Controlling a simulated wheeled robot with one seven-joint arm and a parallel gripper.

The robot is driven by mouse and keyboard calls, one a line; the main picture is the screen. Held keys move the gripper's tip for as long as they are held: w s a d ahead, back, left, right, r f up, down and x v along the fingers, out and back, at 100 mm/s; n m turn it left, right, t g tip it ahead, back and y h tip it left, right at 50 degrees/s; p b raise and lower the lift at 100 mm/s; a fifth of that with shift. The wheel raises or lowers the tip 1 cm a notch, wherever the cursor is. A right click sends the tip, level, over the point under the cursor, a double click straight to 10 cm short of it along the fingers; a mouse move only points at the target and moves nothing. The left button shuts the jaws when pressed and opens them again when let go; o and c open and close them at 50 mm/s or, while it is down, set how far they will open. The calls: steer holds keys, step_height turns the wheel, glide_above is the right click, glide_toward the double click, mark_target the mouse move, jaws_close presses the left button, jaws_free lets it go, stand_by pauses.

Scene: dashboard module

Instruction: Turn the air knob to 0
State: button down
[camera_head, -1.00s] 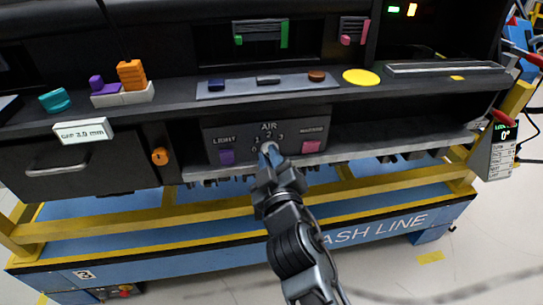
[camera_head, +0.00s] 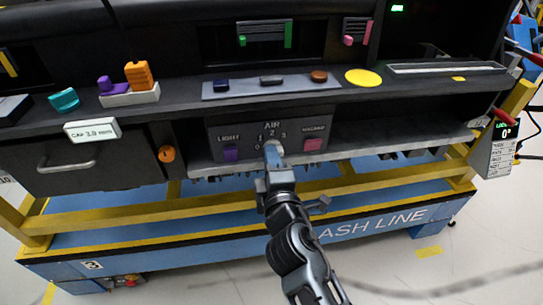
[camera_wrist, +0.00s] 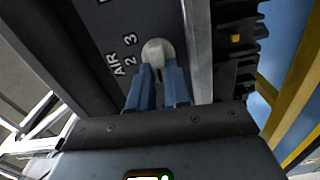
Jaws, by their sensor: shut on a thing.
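The dark control panel (camera_head: 296,128) sits under the dashboard shelf and carries the label AIR with the numbers 0, 1, 2 and 3. The pale round air knob shows in the wrist view (camera_wrist: 157,50), beside the 2 and 3 marks. My gripper (camera_head: 273,154) reaches up to it from below. In the wrist view its two blue fingers (camera_wrist: 157,76) are closed on the knob. The fingers hide the knob's lower part, and I cannot tell which number it points to.
A purple LIGHT switch (camera_head: 230,153) and a pink button (camera_head: 312,145) flank the knob on the panel. The shelf edge (camera_head: 400,94) overhangs above. A yellow rail (camera_head: 160,213) runs below, under my arm.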

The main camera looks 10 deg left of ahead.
steer(key=shift+f+n, duration=0.15)
steer(key=shift+n, duration=0.35)
steer(key=c, duration=1.1)
jaws_free()
steer(key=shift+v, duration=3.95)
steer(key=s+d+f+m+g+h, duration=0.1)
steer(key=s+d+f+m, duration=0.25)
steer(key=s+d, duration=0.4)
steer(key=s+d+f+m+g, duration=0.15)
steer(key=s+d+m, duration=0.35)
steer(key=s, duration=0.5)
steer(key=s+d+r+m+h, duration=0.1)
steer(key=s+d+r+m, duration=0.2)
steer(key=s, duration=0.4)
steer(key=s+d+r+m+h+p, duration=0.1)
steer(key=s+d+r+m, duration=0.2)
steer(key=s+d+m, duration=0.1)
steer(key=s+d+r+m+h, duration=0.2)
steer(key=s+d+r+m, duration=0.2)
steer(key=s, duration=0.5)
steer(key=shift+s+d+m, duration=0.35)
steer(key=shift+m, duration=0.6)
